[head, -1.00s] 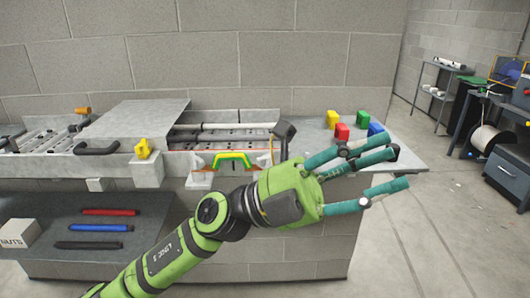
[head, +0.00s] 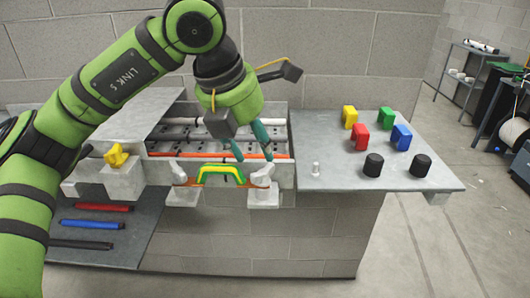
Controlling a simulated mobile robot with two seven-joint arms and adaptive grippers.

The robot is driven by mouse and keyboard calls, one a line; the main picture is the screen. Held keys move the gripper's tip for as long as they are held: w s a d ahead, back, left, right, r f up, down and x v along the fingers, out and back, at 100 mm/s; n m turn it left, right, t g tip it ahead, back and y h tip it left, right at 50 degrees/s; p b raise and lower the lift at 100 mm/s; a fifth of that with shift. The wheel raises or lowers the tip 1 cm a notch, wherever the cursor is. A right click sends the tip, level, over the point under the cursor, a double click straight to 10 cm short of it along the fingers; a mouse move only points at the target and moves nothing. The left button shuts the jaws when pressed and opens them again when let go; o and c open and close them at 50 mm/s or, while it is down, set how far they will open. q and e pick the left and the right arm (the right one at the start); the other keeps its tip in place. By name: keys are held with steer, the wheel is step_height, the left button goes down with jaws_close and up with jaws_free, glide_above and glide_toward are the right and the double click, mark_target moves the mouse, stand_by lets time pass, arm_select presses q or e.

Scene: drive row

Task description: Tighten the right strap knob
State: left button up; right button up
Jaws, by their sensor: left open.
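A green and yellow arched clamp (head: 222,172) stands at the front of the grey drive row, between a left white bracket (head: 181,194) and a right white bracket (head: 262,178). A thin orange strap (head: 274,156) runs along the front behind them. My left gripper (head: 252,156) is open, with teal fingers pointing down above the right bracket. I cannot make out a separate right knob; the fingers and wrist cover part of that area. A yellow knob (head: 116,155) sits on a pale block at the left. My right gripper is out of view.
Red, blue and black bars (head: 94,224) lie on a lower shelf. A block wall stands close behind.

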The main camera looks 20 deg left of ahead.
mark_target(264, 165)
arm_select(q)
steer(key=shift+d+f, duration=0.15)
steer(key=shift+f, duration=0.45)
steer(key=p+x, duration=0.1)
steer(key=x, duration=0.1)
steer(key=shift+w+f, duration=0.3)
steer(key=shift+f, duration=0.05)
steer(key=shift+x, duration=0.75)
steer(key=shift+w, duration=0.1)
jaws_close()
steer(key=shift+d, duration=0.1)
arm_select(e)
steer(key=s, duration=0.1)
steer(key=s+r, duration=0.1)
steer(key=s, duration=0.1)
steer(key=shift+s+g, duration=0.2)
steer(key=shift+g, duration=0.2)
